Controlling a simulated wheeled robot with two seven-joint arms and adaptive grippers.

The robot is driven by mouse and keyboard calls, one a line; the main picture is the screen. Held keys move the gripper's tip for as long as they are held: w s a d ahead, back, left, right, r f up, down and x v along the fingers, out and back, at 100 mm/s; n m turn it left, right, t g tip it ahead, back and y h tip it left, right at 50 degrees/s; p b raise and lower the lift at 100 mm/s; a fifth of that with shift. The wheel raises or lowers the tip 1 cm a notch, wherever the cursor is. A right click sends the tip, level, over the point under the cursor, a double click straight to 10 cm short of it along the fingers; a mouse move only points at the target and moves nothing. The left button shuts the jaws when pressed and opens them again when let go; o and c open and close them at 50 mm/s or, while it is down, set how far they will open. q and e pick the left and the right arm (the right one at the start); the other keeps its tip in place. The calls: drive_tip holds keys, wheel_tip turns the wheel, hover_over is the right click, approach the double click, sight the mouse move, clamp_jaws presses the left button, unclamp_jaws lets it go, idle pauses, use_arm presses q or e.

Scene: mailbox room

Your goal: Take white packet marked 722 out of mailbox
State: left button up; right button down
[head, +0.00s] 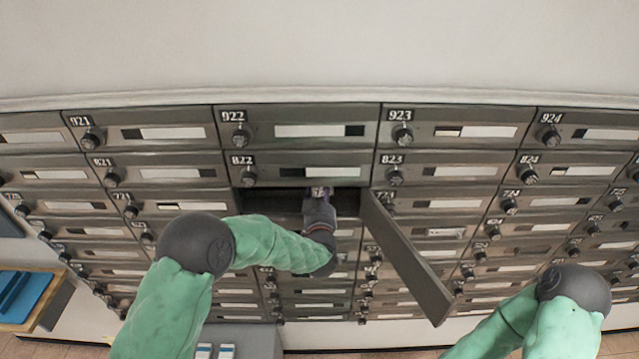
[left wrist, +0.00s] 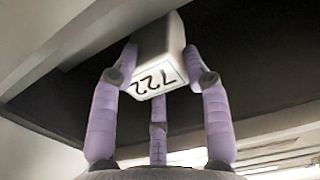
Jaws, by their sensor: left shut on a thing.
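The open mailbox (head: 347,201) is in the row below 822, with its door (head: 408,258) swung out to the right. My left gripper (head: 319,191) reaches into its dark opening from the front. In the left wrist view, the white packet (left wrist: 157,52), with 722 in black on its near end, sits between the purple fingers of my left gripper (left wrist: 160,72). The fingers are shut on its sides. The packet is inside the compartment, under its dark top. I cannot make out the packet in the head view. My right arm shows at the lower right, but its gripper is out of frame.
Closed mailboxes with round knobs, such as 822 (head: 300,170) and 823 (head: 440,170), surround the opening. The open door sticks out just right of my left gripper. A wooden-edged surface with a blue item (head: 22,295) stands at the far left.

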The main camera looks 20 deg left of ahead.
use_arm(q)
drive_tip(key=shift+r, duration=0.1)
drive_tip(key=p+v, duration=0.1)
drive_tip(key=v, duration=1.4)
drive_tip(key=shift+s, duration=0.1)
idle(0.3)
